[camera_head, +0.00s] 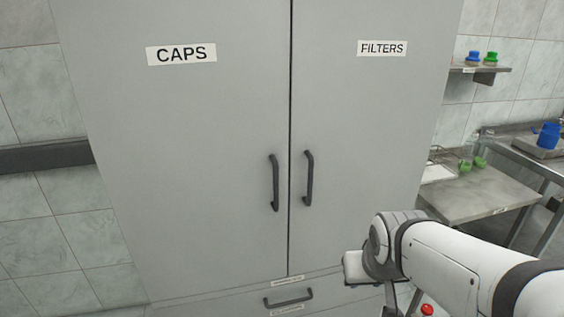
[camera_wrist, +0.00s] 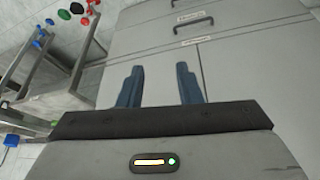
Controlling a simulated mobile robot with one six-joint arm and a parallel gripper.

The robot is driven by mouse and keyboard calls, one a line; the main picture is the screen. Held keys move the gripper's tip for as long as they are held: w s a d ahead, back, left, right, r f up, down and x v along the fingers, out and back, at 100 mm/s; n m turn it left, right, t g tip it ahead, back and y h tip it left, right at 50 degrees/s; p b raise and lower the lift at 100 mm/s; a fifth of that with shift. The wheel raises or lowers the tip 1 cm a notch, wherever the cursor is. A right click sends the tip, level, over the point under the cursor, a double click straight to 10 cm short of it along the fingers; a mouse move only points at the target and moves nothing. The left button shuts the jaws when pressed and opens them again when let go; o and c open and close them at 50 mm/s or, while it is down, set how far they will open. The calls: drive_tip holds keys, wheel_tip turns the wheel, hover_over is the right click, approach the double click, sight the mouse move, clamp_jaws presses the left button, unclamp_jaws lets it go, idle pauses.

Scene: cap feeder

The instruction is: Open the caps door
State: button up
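The caps door (camera_head: 180,130) is the left door of a tall grey cabinet, marked with a CAPS label (camera_head: 181,54). It is closed, flush with the filters door (camera_head: 360,110). Its dark vertical handle (camera_head: 274,182) is near the seam between the doors. My gripper (camera_wrist: 159,72) shows in the wrist view with its two blue fingers apart and nothing between them. Grey cabinet panels lie beyond the fingers; neither vertical handle can be made out there. In the head view my arm is at the lower right, and the fingers cannot be seen.
The filters door has its own vertical handle (camera_head: 309,178). A drawer with a horizontal handle (camera_head: 288,299) is below the doors. A metal table (camera_head: 485,195) and a shelf (camera_head: 480,69) with blue and green items stand at the right. A dark rail runs along the left wall.

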drive_tip(key=w+a+t, duration=0.2)
drive_tip(key=w+t, duration=0.1)
drive_tip(key=w, duration=0.6)
drive_tip(key=n+t+y+p, duration=0.4)
drive_tip(key=n+t+y, duration=0.1)
drive_tip(key=t+y, duration=0.35)
approach(276, 175)
drive_tip(key=x, duration=0.4)
drive_tip(key=shift+g, duration=0.25)
drive_tip(key=p+x, duration=0.1)
drive_tip(key=x, duration=0.5)
drive_tip(key=shift+w+r, duration=0.1)
drive_tip(key=shift+w, duration=0.25)
clamp_jaws()
drive_tip(key=shift+a, duration=0.1)
